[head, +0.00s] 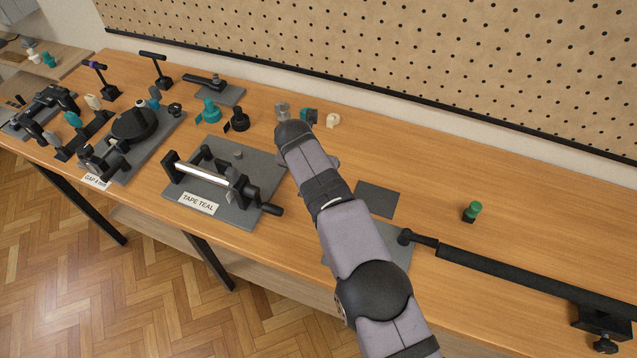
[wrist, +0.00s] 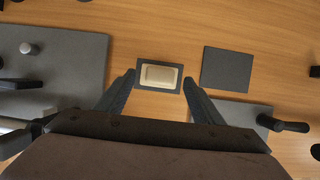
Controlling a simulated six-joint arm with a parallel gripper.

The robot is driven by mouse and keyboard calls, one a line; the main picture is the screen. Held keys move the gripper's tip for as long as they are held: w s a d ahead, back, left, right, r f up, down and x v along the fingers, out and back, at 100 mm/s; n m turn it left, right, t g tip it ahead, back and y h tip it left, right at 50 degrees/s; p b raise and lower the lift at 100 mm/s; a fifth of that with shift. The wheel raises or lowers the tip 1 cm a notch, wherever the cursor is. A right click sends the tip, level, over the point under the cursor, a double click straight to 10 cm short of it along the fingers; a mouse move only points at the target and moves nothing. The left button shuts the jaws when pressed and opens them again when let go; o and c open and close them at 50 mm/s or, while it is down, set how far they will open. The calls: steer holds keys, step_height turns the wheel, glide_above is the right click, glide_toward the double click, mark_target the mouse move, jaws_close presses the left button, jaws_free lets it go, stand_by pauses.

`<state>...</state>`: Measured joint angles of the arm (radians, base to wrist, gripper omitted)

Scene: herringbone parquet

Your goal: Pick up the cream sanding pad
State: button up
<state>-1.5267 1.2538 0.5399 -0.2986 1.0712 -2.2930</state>
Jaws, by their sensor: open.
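The cream sanding pad (wrist: 159,75) is a small pale rectangular block in the wrist view. It lies on a small dark grey mat (wrist: 142,84), with a dark border showing around it. My gripper (wrist: 159,78) is open, one finger on each side of the pad in the picture. Nothing is held between the fingers, and the height above the pad is hard to tell. In the head view my arm hides the pad and the fingers.
A bare dark grey square (wrist: 227,69) lies right of the pad and also shows in the head view (head: 377,199). A grey plate with the "TAPE TEAL" fixture (head: 228,190) stands left. A green knob (head: 473,211) and long black bar (head: 520,273) are right. A pegboard (head: 420,50) rises behind.

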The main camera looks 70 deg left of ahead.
steer(key=shift+p+x, duration=0.4)
steer(key=shift+x, duration=0.75)
steer(key=c, duration=1.1)
